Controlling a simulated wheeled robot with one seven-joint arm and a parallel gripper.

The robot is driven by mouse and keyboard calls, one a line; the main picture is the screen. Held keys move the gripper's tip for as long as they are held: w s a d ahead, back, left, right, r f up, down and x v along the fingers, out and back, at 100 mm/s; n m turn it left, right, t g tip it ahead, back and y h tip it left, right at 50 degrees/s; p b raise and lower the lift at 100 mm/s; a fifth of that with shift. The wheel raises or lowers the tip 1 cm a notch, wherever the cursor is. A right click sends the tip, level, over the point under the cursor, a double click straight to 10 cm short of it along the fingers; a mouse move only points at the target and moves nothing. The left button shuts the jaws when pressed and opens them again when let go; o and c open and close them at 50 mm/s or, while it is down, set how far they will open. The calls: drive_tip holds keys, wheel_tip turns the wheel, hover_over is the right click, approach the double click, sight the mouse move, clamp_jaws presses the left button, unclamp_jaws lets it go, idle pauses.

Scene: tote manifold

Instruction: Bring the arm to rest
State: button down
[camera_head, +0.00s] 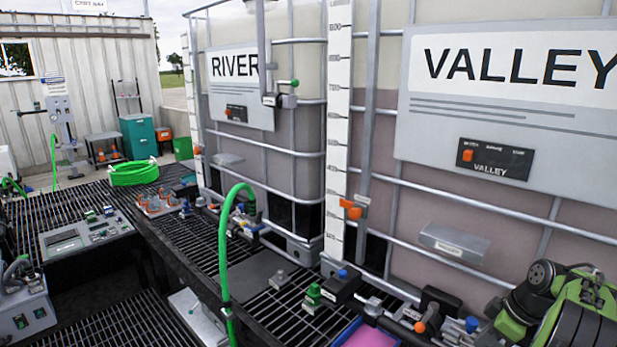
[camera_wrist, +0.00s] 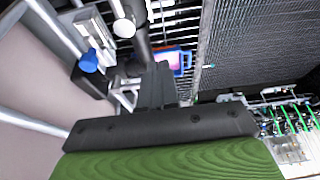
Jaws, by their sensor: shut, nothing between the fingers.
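My gripper (camera_wrist: 158,76) shows in the wrist view as dark fingers closed together beyond a black palm and a green housing. Nothing shows between the fingers. Part of my green and black arm is at the lower right of the head view, in front of the VALLEY tote (camera_head: 480,225); I cannot make out the fingertips there. In the wrist view a blue-capped fitting (camera_wrist: 88,62) and pipework are left of the fingers. I cannot judge the gap between them and my gripper.
The RIVER tote (camera_head: 300,160) stands left of the VALLEY tote. Valves and a green hose (camera_head: 224,250) line the black grating in front. A pink-filled blue tray (camera_head: 365,335) is at the bottom. A control panel (camera_head: 85,235) is at left. Open grating (camera_wrist: 255,40) lies right in the wrist view.

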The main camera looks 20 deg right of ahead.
drive_tip(key=w+a+r+m, duration=0.1)
drive_tip(key=w+a+r, duration=0.25)
drive_tip(key=a, duration=0.45)
drive_tip(key=w+a+r+h, duration=0.1)
drive_tip(key=w+a+r, duration=0.1)
drive_tip(key=a+r, duration=0.35)
drive_tip(key=w+a+r+m, duration=0.1)
drive_tip(key=w+a+r, duration=0.15)
drive_tip(key=a, duration=0.65)
drive_tip(key=s+a+r, duration=0.2)
drive_tip(key=s+a, duration=0.3)
drive_tip(key=a, duration=0.6)
drive_tip(key=s+a+f+m+t, duration=0.2)
drive_tip(key=s+a+f+m, duration=0.1)
drive_tip(key=s+a, duration=0.4)
drive_tip(key=s, duration=0.3)
drive_tip(key=shift+s+h, duration=0.25)
drive_tip(key=shift+h, duration=0.05)
